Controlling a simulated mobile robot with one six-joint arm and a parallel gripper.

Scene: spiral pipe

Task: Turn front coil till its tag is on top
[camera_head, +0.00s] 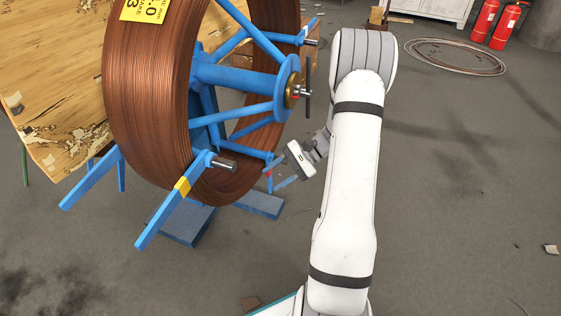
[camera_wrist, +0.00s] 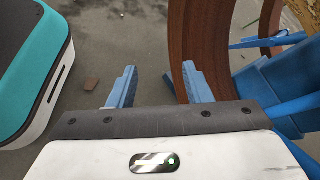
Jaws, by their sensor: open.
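The front coil (camera_head: 142,100) is a large ring of copper-coloured strands on a blue spoked reel (camera_head: 237,78). Its yellow tag (camera_head: 146,9), with black print, is on the outer face near the top edge of the head view and is partly cut off. My gripper (camera_head: 274,174) is open and empty, low on the right side of the reel, close to its lower spokes. In the wrist view my gripper's (camera_wrist: 159,66) two blue fingers stand apart with grey floor between them. The coil (camera_wrist: 207,35) rises just beyond the right finger; contact is unclear.
Blue bars, one with a yellow band (camera_head: 182,186), stick out at the lower left. A worn wooden disc (camera_head: 55,85) stands behind the coil. A cable loop (camera_head: 455,57) and red extinguishers (camera_head: 484,20) are at the back right. Floor on the right is mostly clear.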

